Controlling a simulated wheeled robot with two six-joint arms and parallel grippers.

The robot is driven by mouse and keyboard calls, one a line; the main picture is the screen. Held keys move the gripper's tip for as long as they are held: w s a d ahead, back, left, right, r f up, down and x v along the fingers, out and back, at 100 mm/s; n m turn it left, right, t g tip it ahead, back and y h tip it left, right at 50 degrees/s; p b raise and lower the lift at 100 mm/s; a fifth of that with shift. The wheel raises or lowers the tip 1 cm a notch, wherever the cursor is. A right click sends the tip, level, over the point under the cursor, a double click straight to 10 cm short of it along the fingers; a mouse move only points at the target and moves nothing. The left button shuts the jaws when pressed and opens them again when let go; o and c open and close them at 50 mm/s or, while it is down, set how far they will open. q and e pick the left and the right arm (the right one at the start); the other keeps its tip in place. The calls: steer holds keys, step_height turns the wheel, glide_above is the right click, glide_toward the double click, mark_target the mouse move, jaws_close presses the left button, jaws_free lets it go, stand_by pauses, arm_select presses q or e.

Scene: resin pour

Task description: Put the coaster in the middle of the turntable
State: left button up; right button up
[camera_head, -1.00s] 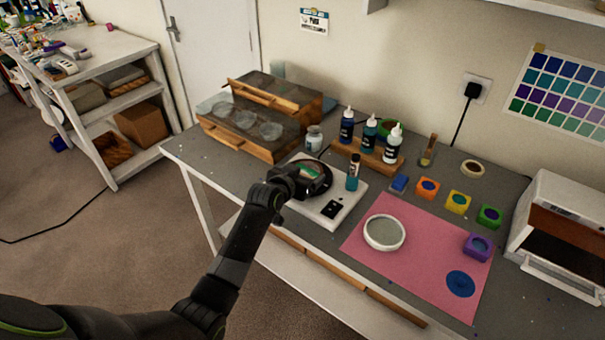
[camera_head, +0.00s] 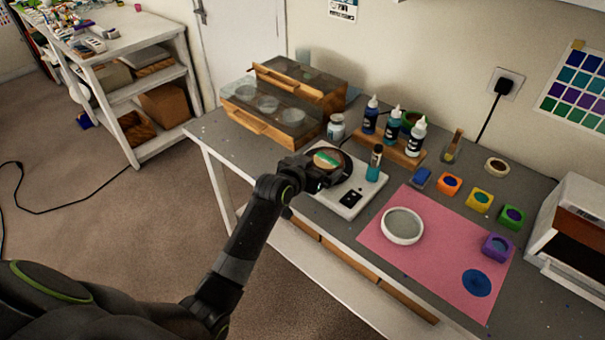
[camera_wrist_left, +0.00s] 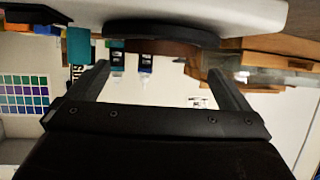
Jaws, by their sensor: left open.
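A round coaster (camera_head: 325,158) with a green band across brown and pale parts lies on the black round turntable (camera_head: 346,164). The turntable stands on a white base (camera_head: 345,203); its dark edge also shows near the top of the left wrist view (camera_wrist_left: 165,30). My left gripper (camera_head: 318,181) is at the near left edge of the turntable, partly hiding it. In the left wrist view its two fingers (camera_wrist_left: 160,85) are wide apart with nothing between them. I cannot tell exactly how centred the coaster is. My right gripper is not in view.
A small teal bottle (camera_head: 374,165) stands on the base's right side. Behind are bottles in a wooden rack (camera_head: 388,147) and a wooden case (camera_head: 290,105). A white round dish (camera_head: 402,226) and a blue disc (camera_head: 477,283) lie on the pink mat (camera_head: 440,265).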

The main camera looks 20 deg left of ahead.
arm_select(q)
steer(key=v, duration=0.7)
steer(key=shift+s+r+b, duration=0.2)
steer(key=shift+s+b, duration=0.05)
steer(key=shift+b, duration=0.1)
